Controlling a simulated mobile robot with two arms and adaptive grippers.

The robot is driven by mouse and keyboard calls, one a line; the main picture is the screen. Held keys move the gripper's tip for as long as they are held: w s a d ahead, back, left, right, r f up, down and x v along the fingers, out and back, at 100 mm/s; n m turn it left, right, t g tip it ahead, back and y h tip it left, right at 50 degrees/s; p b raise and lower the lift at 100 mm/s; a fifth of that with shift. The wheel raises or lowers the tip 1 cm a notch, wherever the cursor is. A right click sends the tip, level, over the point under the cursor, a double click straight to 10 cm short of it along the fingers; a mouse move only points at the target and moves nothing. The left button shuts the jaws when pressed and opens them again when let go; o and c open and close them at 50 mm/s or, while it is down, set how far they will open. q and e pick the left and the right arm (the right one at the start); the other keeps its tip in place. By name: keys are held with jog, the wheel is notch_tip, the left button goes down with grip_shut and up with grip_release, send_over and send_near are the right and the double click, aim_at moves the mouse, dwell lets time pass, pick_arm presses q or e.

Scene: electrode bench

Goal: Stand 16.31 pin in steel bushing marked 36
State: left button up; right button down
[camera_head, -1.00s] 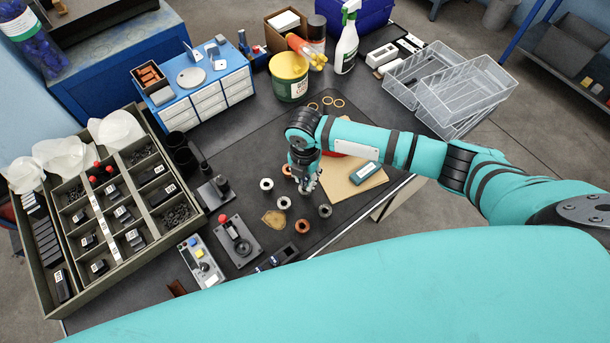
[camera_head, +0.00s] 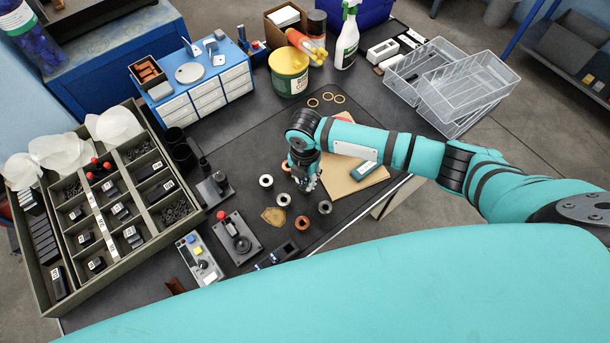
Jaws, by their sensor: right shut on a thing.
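My right gripper (camera_head: 306,186) is over the dark mat, among the bushings, pointing down. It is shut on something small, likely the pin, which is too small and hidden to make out. Steel-coloured bushings stand to its left (camera_head: 266,181), lower left (camera_head: 284,199) and lower right (camera_head: 325,207). A copper-coloured bushing (camera_head: 302,222) stands below it, and another (camera_head: 287,168) is partly hidden beside the gripper. The marks on the bushings cannot be read, so I cannot tell which is 36. My left gripper is not in view.
A compartment tray (camera_head: 153,262) with black blocks fills the left. A fixture with a red knob (camera_head: 238,243) and a control box (camera_head: 201,262) stand lower left. A tan board (camera_head: 345,184) lies right of the gripper, under my arm. Clear bins (camera_head: 465,82) stand at the back right.

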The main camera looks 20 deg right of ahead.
jog(key=shift+f+b, duration=0.3)
jog(key=shift+f, duration=0.35)
jog(key=c, duration=1.1)
grip_release()
jog(key=shift+r, duration=0.1)
notch_tip(320, 180, up, 12)
jog(key=shift+f, duration=0.1)
